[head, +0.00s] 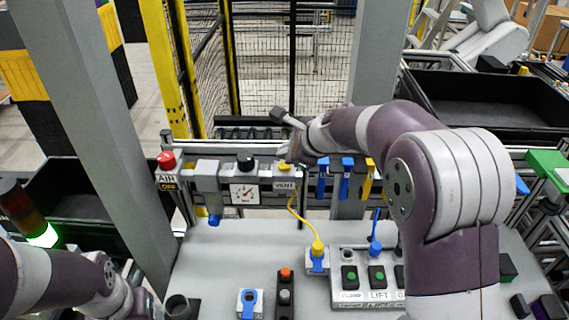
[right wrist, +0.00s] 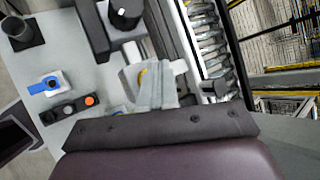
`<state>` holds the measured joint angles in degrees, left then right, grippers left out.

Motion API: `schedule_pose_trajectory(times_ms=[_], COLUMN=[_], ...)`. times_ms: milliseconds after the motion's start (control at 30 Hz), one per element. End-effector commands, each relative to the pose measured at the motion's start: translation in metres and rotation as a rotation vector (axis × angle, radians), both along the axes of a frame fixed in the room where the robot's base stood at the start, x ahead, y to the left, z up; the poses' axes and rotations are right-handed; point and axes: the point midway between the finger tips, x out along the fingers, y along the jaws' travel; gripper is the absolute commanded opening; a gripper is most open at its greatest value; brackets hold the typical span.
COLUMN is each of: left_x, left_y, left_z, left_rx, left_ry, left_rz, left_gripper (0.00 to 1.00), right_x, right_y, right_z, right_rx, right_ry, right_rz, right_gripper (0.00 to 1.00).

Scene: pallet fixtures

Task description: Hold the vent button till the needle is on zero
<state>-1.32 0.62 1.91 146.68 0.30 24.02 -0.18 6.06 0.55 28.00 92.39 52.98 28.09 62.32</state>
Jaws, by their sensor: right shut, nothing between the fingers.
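The yellow vent button (head: 284,168) sits on a grey block above the VENT label (head: 285,187). A square white gauge (head: 244,194) with a red needle is left of it; the needle's exact reading is too small to tell. My right gripper (head: 291,154) is shut and empty, its fingertips at the vent button. In the right wrist view, the pale fingers (right wrist: 156,84) cover most of the button, and a bit of yellow shows beside them. I cannot tell whether the button is pressed. My left arm enters at lower left; its gripper is not in view.
A red AIR button (head: 167,161) and a black knob (head: 245,162) stand left of the vent button. Blue and yellow tags (head: 346,179) hang to its right. A yellow cable (head: 305,222) runs down below. A switch box (head: 350,264) is on the grey table.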

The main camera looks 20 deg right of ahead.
Motion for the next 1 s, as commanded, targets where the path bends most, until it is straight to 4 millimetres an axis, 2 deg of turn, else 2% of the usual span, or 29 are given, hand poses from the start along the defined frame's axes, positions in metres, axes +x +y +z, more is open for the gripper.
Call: schedule_pose_trajectory(times_ms=[1000], left_x=[0.0], left_y=[0.0], left_z=[-0.0076], left_rx=[0.0], left_ry=[0.0], left_rz=[0.0], left_gripper=[0.69], right_x=[-0.0001], right_y=[0.0], right_z=[-0.0085], right_rx=[0.0], right_ry=[0.0], right_rz=[0.0], right_gripper=[0.0])
